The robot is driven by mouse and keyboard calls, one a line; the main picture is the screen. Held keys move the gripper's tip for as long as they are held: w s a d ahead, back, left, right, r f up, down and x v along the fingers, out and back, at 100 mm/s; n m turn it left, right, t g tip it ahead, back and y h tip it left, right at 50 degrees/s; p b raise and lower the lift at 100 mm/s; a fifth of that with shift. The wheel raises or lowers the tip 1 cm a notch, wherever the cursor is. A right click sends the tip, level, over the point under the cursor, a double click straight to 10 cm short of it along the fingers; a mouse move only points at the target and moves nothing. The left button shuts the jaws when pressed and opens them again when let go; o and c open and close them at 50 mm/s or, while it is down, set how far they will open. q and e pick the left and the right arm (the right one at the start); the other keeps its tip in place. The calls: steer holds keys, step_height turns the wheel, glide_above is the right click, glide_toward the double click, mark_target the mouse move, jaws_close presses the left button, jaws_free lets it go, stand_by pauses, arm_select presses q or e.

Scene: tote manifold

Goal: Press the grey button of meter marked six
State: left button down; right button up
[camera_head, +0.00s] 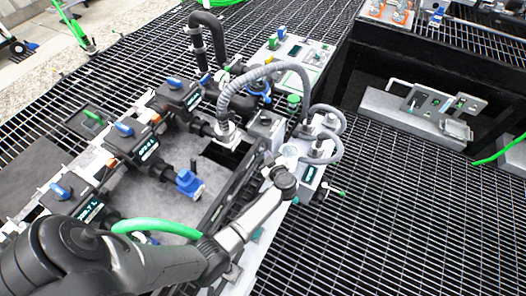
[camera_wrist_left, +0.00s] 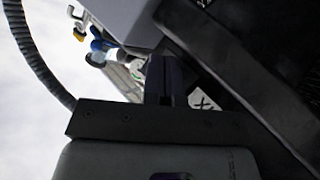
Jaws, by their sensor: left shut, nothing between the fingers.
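Several dark meter boxes with small displays stand on the tote manifold: one at the lower left (camera_head: 89,210), one in the middle (camera_head: 148,150) and one farther back (camera_head: 195,98). Their markings are too small to read, so I cannot tell which is six, and I cannot make out a grey button. My left gripper (camera_head: 268,162) is at the manifold's right side, beside the grey hoses, partly hidden by its wrist. In the left wrist view its shut fingers (camera_wrist_left: 165,80) hold nothing and are close to a dark edge. My right gripper is not in view.
Corrugated grey hoses (camera_head: 262,72) arch over the manifold close to my left wrist. Blue valve handles (camera_head: 188,182) stick up on it. A green hose (camera_head: 155,226) passes near my arm. A dark bench (camera_head: 430,45) stands at the back right. Open grating (camera_head: 420,220) lies at the right.

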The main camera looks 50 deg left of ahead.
arm_select(q)
steer(key=shift+s+a+p, duration=0.15)
steer(key=shift+a+p, duration=0.15)
steer(key=shift+a, duration=0.05)
stand_by(0.3)
steer(key=shift+d, duration=0.2)
stand_by(0.3)
steer(key=shift+w+d, duration=0.35)
steer(key=shift+d, duration=0.45)
steer(key=d, duration=0.1)
steer(key=w+d, duration=0.1)
steer(key=d, duration=0.2)
steer(key=shift+w+d, duration=0.3)
steer(key=shift+d, duration=0.05)
